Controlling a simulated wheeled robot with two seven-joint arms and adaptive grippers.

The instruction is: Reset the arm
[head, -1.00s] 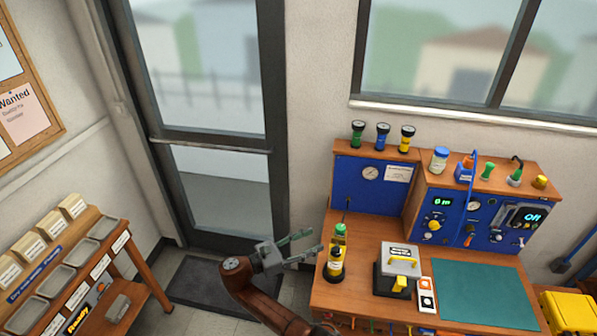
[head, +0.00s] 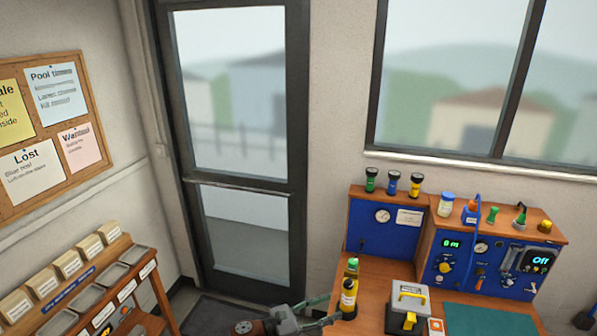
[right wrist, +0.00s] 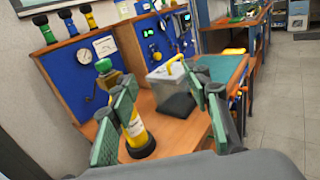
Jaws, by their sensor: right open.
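My right gripper (head: 322,312) is at the bottom of the head view, its green-padded fingers apart and empty, just left of a yellow and black cylinder with a green top (head: 349,290) on the wooden bench. In the right wrist view the open fingers (right wrist: 165,122) spread on either side of the picture. The yellow cylinder (right wrist: 138,138) stands upright beyond the left finger, partly hidden by it. A grey box with a yellow handle (right wrist: 168,77) stands between the fingers, farther off. My left gripper is not in view.
The workbench (head: 372,322) has a blue panel with a gauge (head: 382,215) and a lit console (head: 490,262). A green mat (head: 480,320) lies at right. A wooden rack with trays (head: 88,297) stands at left. A door (head: 245,150) is behind, with floor between rack and bench.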

